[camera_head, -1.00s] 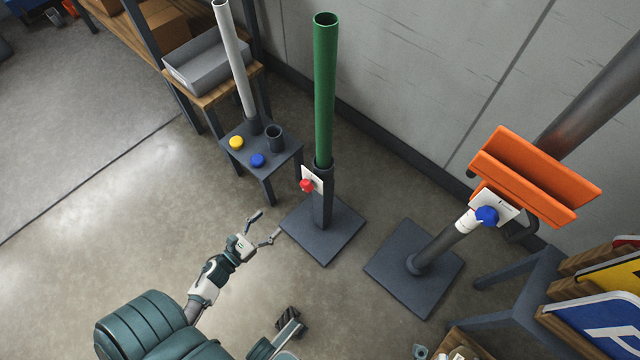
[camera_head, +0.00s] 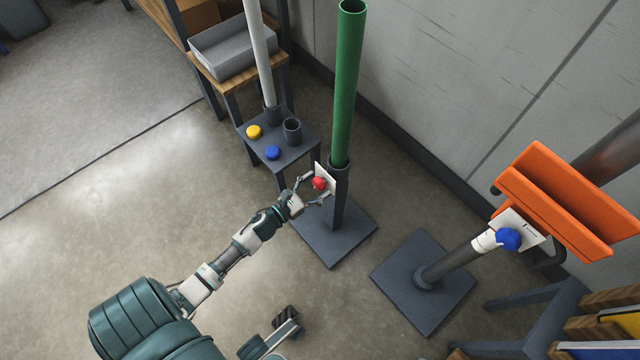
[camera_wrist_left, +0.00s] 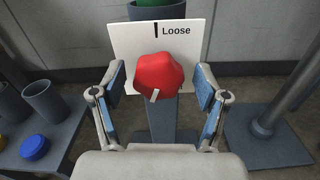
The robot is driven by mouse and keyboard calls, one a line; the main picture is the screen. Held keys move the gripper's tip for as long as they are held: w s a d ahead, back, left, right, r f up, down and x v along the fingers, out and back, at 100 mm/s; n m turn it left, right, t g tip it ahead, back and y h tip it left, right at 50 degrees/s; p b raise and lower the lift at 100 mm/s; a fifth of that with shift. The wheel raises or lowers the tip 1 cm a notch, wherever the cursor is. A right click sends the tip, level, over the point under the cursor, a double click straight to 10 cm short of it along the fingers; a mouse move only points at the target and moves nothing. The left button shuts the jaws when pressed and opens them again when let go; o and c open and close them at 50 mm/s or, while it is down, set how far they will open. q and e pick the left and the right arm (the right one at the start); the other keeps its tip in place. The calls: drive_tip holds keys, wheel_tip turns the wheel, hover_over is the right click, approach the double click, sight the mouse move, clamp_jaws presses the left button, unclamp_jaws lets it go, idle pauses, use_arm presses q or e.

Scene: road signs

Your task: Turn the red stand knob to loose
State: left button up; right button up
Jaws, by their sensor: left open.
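The red knob (camera_head: 318,183) sits on a white plate (camera_head: 326,175) on the dark stand post that holds the green pole (camera_head: 346,90). In the left wrist view the red knob (camera_wrist_left: 160,74) is faceted, with a small white mark at its lower edge. The plate there (camera_wrist_left: 130,40) has a black tick and the word "Loose" at its top; the rest of it is partly hidden by the knob. My left gripper (camera_head: 312,190) is open at the knob, one finger on each side. Gaps show between fingers and knob in the left wrist view. My right gripper is not in view.
A small table (camera_head: 296,154) with yellow and blue caps and a dark cup stands left of the stand. To the right is another stand with a blue knob (camera_head: 508,239) and an orange bracket (camera_head: 570,200). A wall runs behind. The floor at left is clear.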

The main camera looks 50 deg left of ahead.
use_arm(q)
drive_tip(key=shift+w+a, duration=0.2)
drive_tip(key=shift+c, duration=0.2)
drive_tip(key=shift+d, duration=0.1)
drive_tip(key=c, duration=1.1)
